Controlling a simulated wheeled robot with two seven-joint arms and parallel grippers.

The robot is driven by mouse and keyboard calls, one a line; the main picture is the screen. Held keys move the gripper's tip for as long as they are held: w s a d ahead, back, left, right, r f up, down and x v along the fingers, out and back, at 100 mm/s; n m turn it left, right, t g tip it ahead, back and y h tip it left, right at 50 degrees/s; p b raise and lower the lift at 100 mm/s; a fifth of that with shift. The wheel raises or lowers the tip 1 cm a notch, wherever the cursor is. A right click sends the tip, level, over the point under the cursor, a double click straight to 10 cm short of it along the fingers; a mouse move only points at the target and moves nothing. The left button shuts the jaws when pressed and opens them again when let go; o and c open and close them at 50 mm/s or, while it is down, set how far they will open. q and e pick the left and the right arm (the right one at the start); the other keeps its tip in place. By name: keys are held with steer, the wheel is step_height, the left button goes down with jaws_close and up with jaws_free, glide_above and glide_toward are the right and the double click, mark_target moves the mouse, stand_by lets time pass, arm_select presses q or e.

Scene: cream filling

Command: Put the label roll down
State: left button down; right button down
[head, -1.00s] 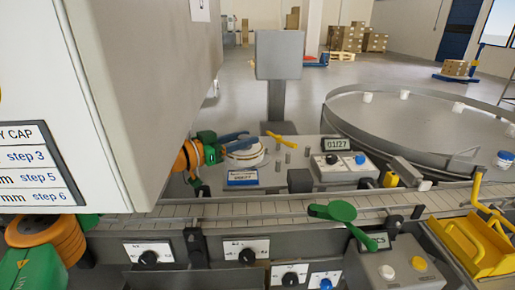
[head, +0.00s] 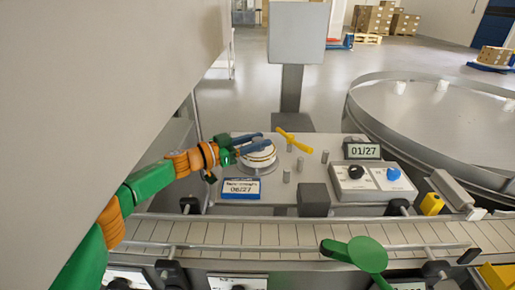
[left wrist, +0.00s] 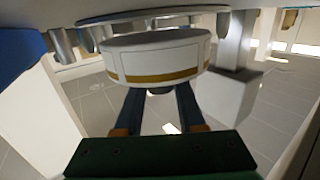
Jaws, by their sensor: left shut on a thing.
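The label roll (head: 259,156) is a white disc with a gold-brown band. It is at the left of the grey labelling plate, over or on a round base there; I cannot tell whether it rests on it. My left gripper (head: 250,145), with blue fingers, is shut on the roll from the left side. In the left wrist view the roll (left wrist: 155,57) lies across the ends of the two fingers (left wrist: 160,95), close to the grey plate and its pegs. My right gripper is not in view.
A blue-edged date card (head: 241,188) lies in front of the roll. A yellow lever (head: 294,141), small pegs and a dark block (head: 313,199) are to its right. The conveyor (head: 280,234) runs in front. A large machine cabinet (head: 90,90) fills the left.

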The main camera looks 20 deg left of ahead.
arm_select(q)
steer(key=shift+w+f, duration=0.1)
steer(key=shift+f, duration=0.4)
steer(key=shift+f, duration=0.1)
steer(key=c, duration=0.5)
jaws_free()
